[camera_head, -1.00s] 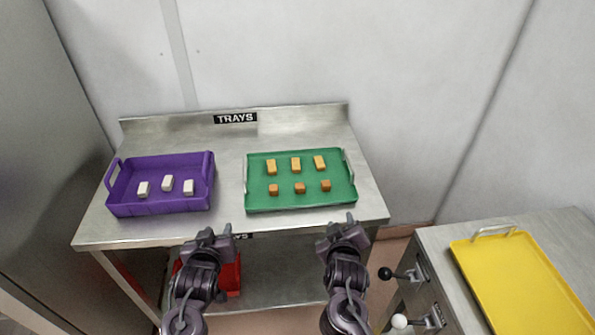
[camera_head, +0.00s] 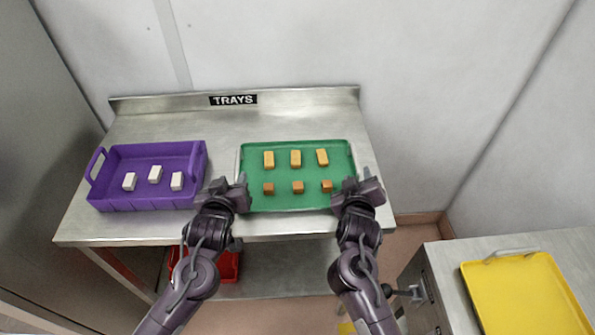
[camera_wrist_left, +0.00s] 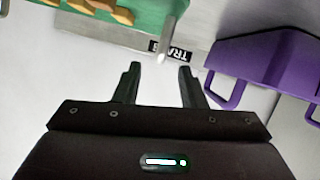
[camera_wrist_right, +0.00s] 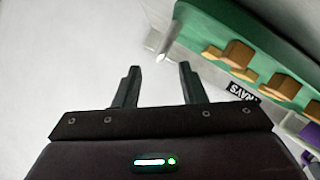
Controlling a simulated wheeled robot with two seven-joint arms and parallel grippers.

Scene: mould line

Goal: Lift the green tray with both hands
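The green tray (camera_head: 290,201) lies on the metal table and holds several yellow and orange blocks (camera_head: 296,158). Its left handle shows as a light bar in the left wrist view (camera_wrist_left: 168,38), just beyond the fingers. Its right handle shows in the right wrist view (camera_wrist_right: 167,42), also beyond the fingers. My left gripper (camera_head: 232,184) is at the tray's left front corner, open and empty. My right gripper (camera_head: 358,182) is at the tray's right front corner, open and empty. In the head view, the grippers partly hide the tray's side edges.
A purple tray (camera_head: 150,203) with white blocks stands close to the left of my left gripper. A raised metal back edge with a TRAYS label (camera_head: 233,99) runs behind. A yellow tray (camera_head: 525,300) lies on a cabinet at right. A red bin (camera_head: 228,267) sits below.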

